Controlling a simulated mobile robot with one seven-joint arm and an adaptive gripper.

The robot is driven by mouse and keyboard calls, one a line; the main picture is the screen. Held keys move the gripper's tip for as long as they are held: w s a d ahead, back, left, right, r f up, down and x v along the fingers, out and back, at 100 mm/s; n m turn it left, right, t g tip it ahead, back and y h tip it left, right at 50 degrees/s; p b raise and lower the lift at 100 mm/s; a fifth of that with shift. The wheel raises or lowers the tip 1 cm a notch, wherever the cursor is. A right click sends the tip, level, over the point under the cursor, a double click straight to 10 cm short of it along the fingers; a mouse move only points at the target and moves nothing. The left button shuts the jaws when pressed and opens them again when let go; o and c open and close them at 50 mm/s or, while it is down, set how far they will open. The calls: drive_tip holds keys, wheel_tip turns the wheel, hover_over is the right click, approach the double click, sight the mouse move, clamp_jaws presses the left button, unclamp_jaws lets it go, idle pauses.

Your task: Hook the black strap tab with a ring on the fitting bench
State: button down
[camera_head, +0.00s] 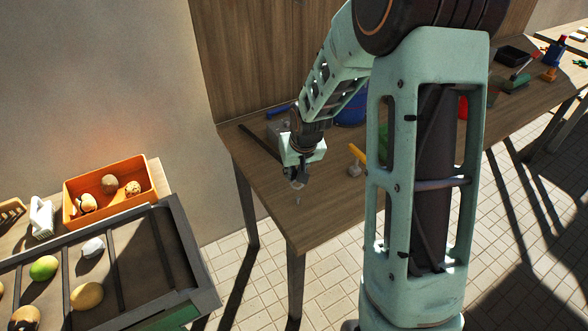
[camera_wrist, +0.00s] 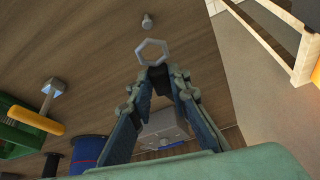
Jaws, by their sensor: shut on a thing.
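My gripper (camera_wrist: 157,76) is shut on the black strap tab (camera_wrist: 157,71), of which only a small dark part shows between the fingertips. Its pale six-sided ring (camera_wrist: 152,50) sticks out beyond the fingertips, over the wooden bench (camera_wrist: 95,60). A short grey peg (camera_wrist: 147,22) stands on the bench past the ring, apart from it in the picture. In the head view my gripper (camera_head: 298,179) is low over the bench's near left end, with the peg (camera_head: 298,200) just below it. The height of the ring above the bench is unclear.
A yellow-handled hammer (camera_head: 356,157) and a blue round container (camera_head: 350,112) are right of my gripper. A grey box (camera_wrist: 164,130) lies behind the fingers in the wrist view. An orange crate (camera_head: 105,186) stands left, off the bench. The bench's front corner is clear.

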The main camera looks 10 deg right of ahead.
drive_tip(key=shift+s+f+b, duration=0.35)
drive_tip(key=shift+f+b, duration=0.25)
drive_tip(key=shift+f, duration=0.15)
drive_tip(key=shift+s+f+b, duration=0.3)
drive_tip(key=shift+f+b, duration=0.25)
drive_tip(key=shift+f, duration=0.2)
drive_tip(key=shift+f+b, duration=0.3)
drive_tip(key=shift+f+b, duration=0.15)
drive_tip(key=shift+b, duration=0.2)
drive_tip(key=shift+f+b, duration=0.95)
drive_tip(key=shift+f, duration=0.15)
drive_tip(key=shift+w, duration=0.45)
drive_tip(key=c, duration=1.7)
unclamp_jaws()
drive_tip(key=shift+c, duration=0.2)
drive_tip(key=shift+r, duration=0.1)
